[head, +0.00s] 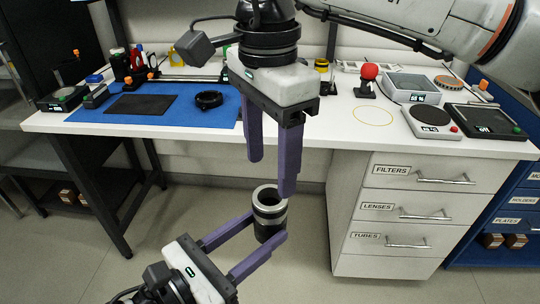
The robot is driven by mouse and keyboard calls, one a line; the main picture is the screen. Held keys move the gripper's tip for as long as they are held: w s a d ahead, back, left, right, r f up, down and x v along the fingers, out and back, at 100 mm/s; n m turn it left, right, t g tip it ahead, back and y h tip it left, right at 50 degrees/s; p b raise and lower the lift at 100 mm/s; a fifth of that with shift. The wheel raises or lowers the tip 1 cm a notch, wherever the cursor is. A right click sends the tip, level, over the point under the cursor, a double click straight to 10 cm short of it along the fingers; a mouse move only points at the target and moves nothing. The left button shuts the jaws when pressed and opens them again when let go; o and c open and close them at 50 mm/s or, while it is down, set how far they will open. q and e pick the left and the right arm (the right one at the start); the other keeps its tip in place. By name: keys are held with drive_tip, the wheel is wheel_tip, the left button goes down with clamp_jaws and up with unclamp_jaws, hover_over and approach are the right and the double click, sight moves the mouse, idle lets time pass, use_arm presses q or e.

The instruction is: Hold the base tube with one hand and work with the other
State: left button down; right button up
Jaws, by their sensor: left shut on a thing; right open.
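The base tube (269,211) is a short dark cylinder with a silver ring at its top, held upright in the air in front of the bench. My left gripper (270,232) is shut on the tube, with its purple fingers on either side. My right gripper (271,178) comes from above, with its purple fingers apart and pointing down. It is empty, and its fingertips are above the tube in the picture. Whether they touch the tube cannot be told.
The white bench (330,117) carries a blue mat (205,132) with a black ring (208,99) and a dark pad (142,105). Right of it are a red-knobbed device (367,77), a grey bin (411,83) and a round-plate device (432,117). A labelled drawer cabinet (395,205) stands below.

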sight(270, 196)
drive_tip(key=shift+n, duration=0.8)
drive_tip(key=shift+f, duration=3.95)
drive_tip(key=c, duration=1.1)
drive_tip(key=m, duration=1.1)
drive_tip(key=o, duration=1.3)
drive_tip(key=shift+c, duration=0.2)
